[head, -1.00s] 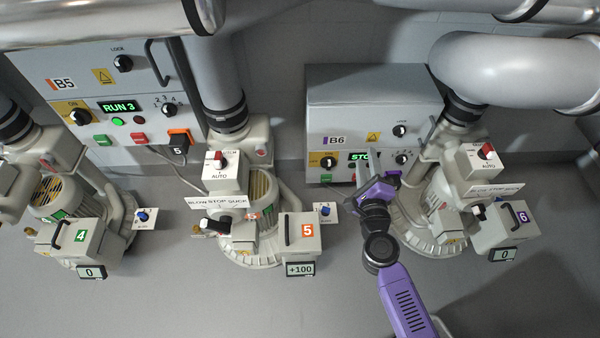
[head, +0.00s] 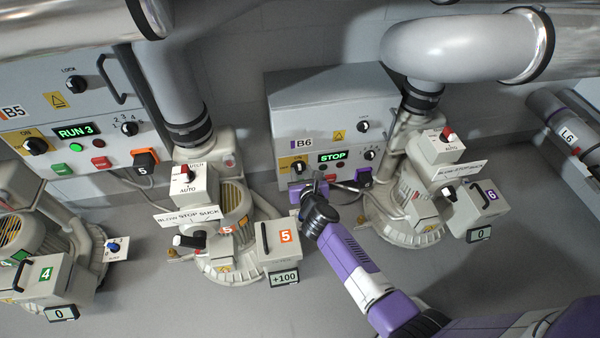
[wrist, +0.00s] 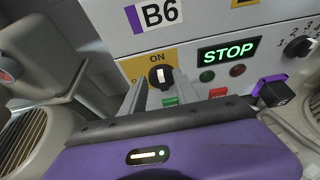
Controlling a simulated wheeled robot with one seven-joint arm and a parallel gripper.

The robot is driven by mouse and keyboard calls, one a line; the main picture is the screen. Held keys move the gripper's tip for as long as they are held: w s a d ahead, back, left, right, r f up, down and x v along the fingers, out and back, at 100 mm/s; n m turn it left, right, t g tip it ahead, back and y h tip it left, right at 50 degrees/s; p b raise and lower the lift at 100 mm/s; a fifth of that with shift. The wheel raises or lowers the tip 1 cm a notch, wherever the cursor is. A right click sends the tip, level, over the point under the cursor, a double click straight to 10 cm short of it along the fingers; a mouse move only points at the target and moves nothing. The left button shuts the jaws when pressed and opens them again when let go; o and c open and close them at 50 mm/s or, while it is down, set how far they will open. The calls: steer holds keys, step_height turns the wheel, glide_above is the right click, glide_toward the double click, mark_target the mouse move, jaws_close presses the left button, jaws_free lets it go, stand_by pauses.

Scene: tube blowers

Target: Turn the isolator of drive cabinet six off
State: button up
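Drive cabinet B6 (head: 325,112) is a grey box on the wall side; its lit display (head: 332,157) reads STOP. Its isolator (head: 298,167) is a black knob on a yellow plate at the cabinet's left. In the wrist view the isolator knob (wrist: 161,76) has its white mark pointing up at ON. My gripper (head: 311,186) is just below and in front of the isolator. In the wrist view the two grey fingers of my gripper (wrist: 163,92) are spread, one on each side below the knob. I cannot tell whether they touch it.
A green button (wrist: 171,101) and a red button (wrist: 218,93) sit below the isolator. Blower 5 (head: 235,215) stands left of my arm, and blower 6 (head: 405,205) right. Open floor lies in front.

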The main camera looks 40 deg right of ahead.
steer(key=shift+x, duration=1.1)
steer(key=shift+s, duration=0.1)
jaws_close()
